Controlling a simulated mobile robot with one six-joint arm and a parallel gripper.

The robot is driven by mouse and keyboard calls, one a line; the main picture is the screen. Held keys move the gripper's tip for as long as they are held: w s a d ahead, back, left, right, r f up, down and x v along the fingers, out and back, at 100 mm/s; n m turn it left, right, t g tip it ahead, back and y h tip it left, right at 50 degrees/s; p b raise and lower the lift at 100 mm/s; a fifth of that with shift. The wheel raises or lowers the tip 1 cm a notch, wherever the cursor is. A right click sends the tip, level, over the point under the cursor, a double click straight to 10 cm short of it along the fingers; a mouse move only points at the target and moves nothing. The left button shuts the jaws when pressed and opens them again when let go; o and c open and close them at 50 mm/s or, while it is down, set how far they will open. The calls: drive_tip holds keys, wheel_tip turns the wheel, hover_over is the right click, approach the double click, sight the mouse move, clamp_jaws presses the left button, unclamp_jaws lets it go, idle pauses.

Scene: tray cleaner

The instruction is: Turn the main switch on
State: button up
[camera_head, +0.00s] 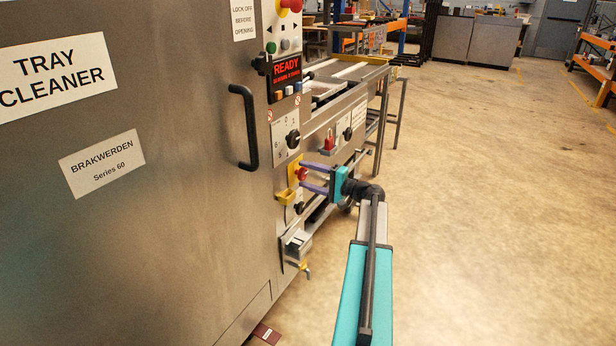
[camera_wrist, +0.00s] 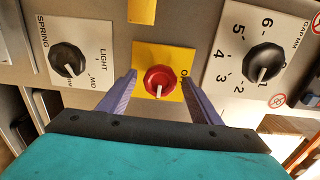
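The main switch appears to be the red rotary knob (camera_head: 301,174) on a yellow plate (camera_head: 292,168), low on the machine's front. In the wrist view the red knob (camera_wrist: 159,80) faces me, its white pointer mark toward the bottom of the picture. The yellow plate (camera_wrist: 151,54) shows lettering that starts with "O" at its right, partly hidden by a finger. My gripper (camera_wrist: 160,76) is open, with one purple finger on each side of the knob and a visible gap on both sides. In the head view my gripper (camera_head: 304,176) reaches the panel from the right.
In the wrist view a black knob marked SPRING and LIGHT (camera_wrist: 67,59) is on the left and a numbered black knob (camera_wrist: 264,62) on the right. In the head view a display (camera_head: 286,71) reads READY, and a door handle (camera_head: 246,126) is nearby. The floor (camera_head: 480,200) at right is clear.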

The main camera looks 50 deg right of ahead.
drive_tip(key=p+v, duration=0.1)
drive_tip(key=v, duration=1.3)
drive_tip(key=shift+f, duration=0.1)
idle(0.6)
